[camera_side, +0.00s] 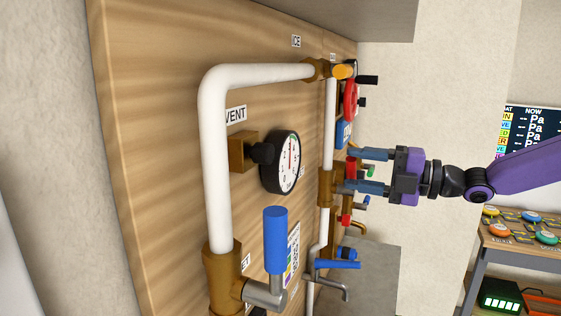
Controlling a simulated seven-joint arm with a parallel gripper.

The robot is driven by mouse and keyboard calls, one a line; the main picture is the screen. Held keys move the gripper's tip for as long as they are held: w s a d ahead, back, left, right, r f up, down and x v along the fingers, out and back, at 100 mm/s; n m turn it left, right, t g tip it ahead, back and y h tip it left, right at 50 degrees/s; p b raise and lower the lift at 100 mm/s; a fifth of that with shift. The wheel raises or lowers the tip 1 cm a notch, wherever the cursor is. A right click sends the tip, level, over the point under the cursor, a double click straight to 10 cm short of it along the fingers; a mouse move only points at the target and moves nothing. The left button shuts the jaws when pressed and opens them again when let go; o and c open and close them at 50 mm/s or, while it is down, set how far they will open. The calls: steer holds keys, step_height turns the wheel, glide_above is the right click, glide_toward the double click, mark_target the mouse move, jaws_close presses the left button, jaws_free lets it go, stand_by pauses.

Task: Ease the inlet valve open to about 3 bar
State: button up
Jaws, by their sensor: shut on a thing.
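My gripper (353,170) comes in from the right with its two blue fingers at a brass valve (327,188) on the far vertical white pipe. It is shut on a part of that valve, probably its handle, which is mostly hidden between the fingers. A round black-rimmed gauge (281,162) with a white face and red needle sits on the wooden panel, left of the gripper. Its needle points roughly upward; the numbers are too small to read. A nearer brass valve (223,277) has a blue upright lever (275,240) and a partly hidden label ending in "ET".
White pipes (215,150) run along the wooden panel (150,150). A table (515,243) with coloured buttons stands at right.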

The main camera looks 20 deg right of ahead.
steer(key=v, duration=0.6)
steer(key=shift+f, duration=0.15)
stand_by(0.5)
steer(key=s+f+m+g+h, duration=0.65)
steer(key=s+f+m, duration=0.45)
steer(key=f, duration=0.4)
steer(key=s+d+f+m+g+h, duration=0.2)
steer(key=s+d+f+g+h, duration=0.1)
steer(key=s, duration=0.5)
steer(key=s+d+f+m+g+h, duration=0.1)
steer(key=s+d+f+g+h, duration=0.2)
steer(key=s, duration=0.6)
steer(key=shift+d+m, duration=0.4)
steer(key=shift+d, duration=0.75)
